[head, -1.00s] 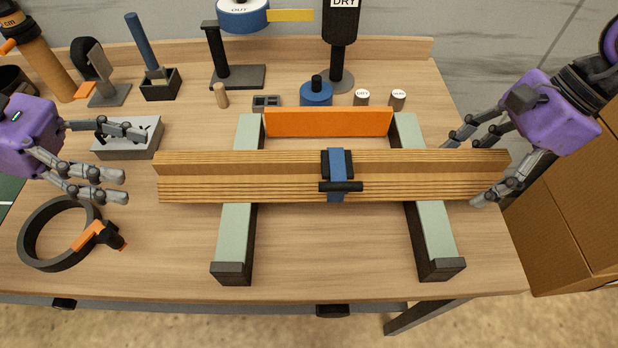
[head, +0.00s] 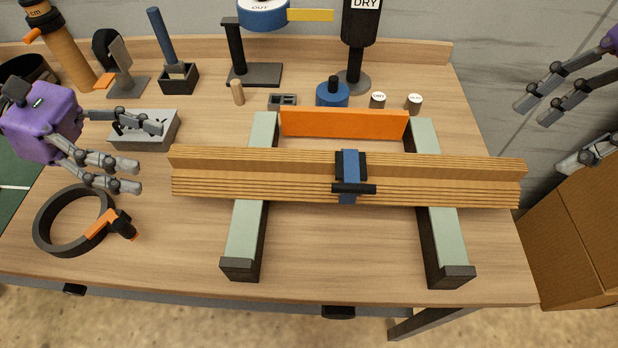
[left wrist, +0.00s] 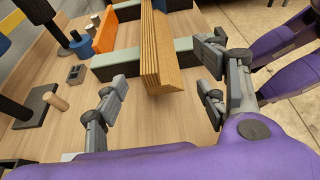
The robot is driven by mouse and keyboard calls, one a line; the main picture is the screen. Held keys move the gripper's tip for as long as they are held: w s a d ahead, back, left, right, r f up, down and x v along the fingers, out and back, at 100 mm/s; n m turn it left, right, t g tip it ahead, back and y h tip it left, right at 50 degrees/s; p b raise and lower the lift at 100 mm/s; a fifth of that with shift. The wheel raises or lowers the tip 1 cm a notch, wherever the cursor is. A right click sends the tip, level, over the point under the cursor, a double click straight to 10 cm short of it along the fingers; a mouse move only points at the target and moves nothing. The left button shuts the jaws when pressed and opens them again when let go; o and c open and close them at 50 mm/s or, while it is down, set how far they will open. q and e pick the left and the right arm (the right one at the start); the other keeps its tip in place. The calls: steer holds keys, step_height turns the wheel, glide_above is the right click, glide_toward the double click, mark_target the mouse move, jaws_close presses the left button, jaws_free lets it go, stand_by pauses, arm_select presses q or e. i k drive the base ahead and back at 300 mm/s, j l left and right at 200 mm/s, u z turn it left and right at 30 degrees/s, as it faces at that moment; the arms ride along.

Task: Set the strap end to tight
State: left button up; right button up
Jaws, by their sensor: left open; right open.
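A blue strap (head: 348,163) with a black buckle or bar (head: 354,188) crosses the middle of a long, layered wooden piece (head: 255,187). The strap's loose end cannot be clearly made out. The wooden piece lies across two pale green rails (head: 246,235), and it also shows in the left wrist view (left wrist: 160,60). My left gripper (head: 146,158) is open and empty, left of the wooden piece's left end and apart from it; its spread fingers show in the left wrist view (left wrist: 160,108). My right gripper (head: 543,132) is open and empty, off the table's right side, apart from the wooden piece.
An orange panel (head: 344,124) stands behind the wooden piece. A black ring with an orange-handled clamp (head: 48,228) lies at front left. A grey block (head: 160,132) is behind my left fingers. Stands and small pegs line the back. Cardboard boxes (head: 570,240) stand at right.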

mark_target(351, 185)
steer(key=k, duration=1)
